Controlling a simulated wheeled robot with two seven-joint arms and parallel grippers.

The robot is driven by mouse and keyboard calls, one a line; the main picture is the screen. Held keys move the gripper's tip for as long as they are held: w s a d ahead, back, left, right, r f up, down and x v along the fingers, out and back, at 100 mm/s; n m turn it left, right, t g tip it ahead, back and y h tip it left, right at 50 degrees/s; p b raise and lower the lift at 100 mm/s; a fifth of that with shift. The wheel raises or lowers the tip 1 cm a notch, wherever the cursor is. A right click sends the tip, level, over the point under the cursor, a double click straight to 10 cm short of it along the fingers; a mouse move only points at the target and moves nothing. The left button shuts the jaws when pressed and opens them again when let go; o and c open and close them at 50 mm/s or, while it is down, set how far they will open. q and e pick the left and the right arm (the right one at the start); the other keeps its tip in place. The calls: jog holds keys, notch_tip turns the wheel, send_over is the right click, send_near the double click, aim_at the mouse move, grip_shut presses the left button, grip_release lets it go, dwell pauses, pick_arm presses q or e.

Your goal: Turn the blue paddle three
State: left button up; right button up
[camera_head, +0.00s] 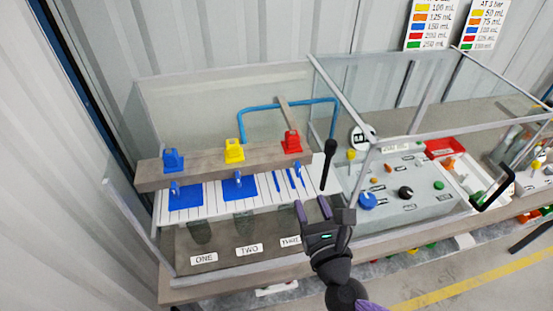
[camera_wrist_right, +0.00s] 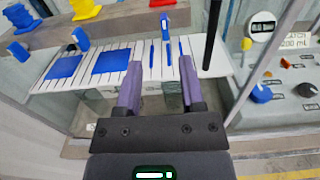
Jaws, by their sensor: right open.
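Blue paddle three (camera_head: 298,170) stands above the white slatted strip over the label THREE (camera_head: 290,241). It also shows in the right wrist view (camera_wrist_right: 166,24), beyond and roughly between my fingertips. My right gripper (camera_head: 311,206) is open and empty, in front of the strip's right end and apart from the paddle. The wrist view shows both purple fingers (camera_wrist_right: 159,75) spread with nothing between them. Blue paddle one (camera_head: 174,188) and paddle two (camera_head: 239,179) stand to the left over wide blue panels; under paddle three only thin blue strips show. My left gripper is not in view.
A black-knobbed lever (camera_head: 327,165) rises just right of paddle three. Blue, yellow and red blocks (camera_head: 292,143) sit on the wooden ledge behind. A grey control panel (camera_head: 400,185) with knobs lies to the right under a clear framed cover. Clear side walls enclose the pump bench.

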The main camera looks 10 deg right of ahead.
aim_at(300, 169)
jog(key=w, duration=1)
jog(key=shift+d+r, duration=0.1)
jog(key=shift+d, duration=0.05)
grip_shut()
